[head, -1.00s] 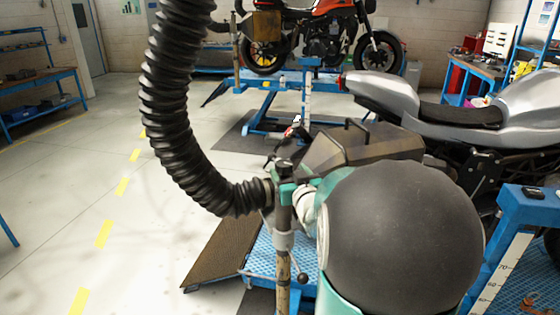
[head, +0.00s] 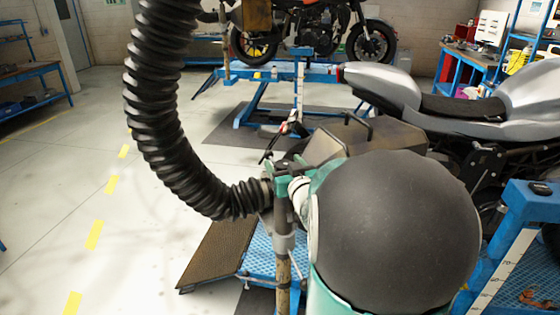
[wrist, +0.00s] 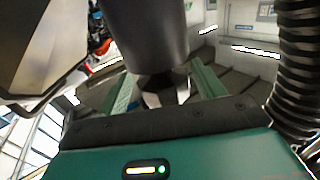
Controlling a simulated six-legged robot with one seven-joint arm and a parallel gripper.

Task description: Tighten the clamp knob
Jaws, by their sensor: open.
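My gripper (wrist: 163,73) is open in the wrist view, with one green finger on each side. A pale, faceted knob-like part (wrist: 163,91) shows between the fingers, below a dark cylinder (wrist: 148,40). I cannot tell whether the fingers touch it, or whether it is the clamp knob. In the head view an upright post (head: 284,262) stands at the end of a black corrugated hose (head: 152,110), with green parts (head: 284,174) around its top. The large dark round part of my arm covers the area to the right of the post, so contact there is hidden.
A dark hood (head: 365,138) with a handle sits behind my arm. A silver motorcycle (head: 460,115) stands on the right, near a blue lift post (head: 528,205). A dark ramp (head: 222,255) lies below the post. The floor on the left is open. The hose also borders the wrist view (wrist: 298,70).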

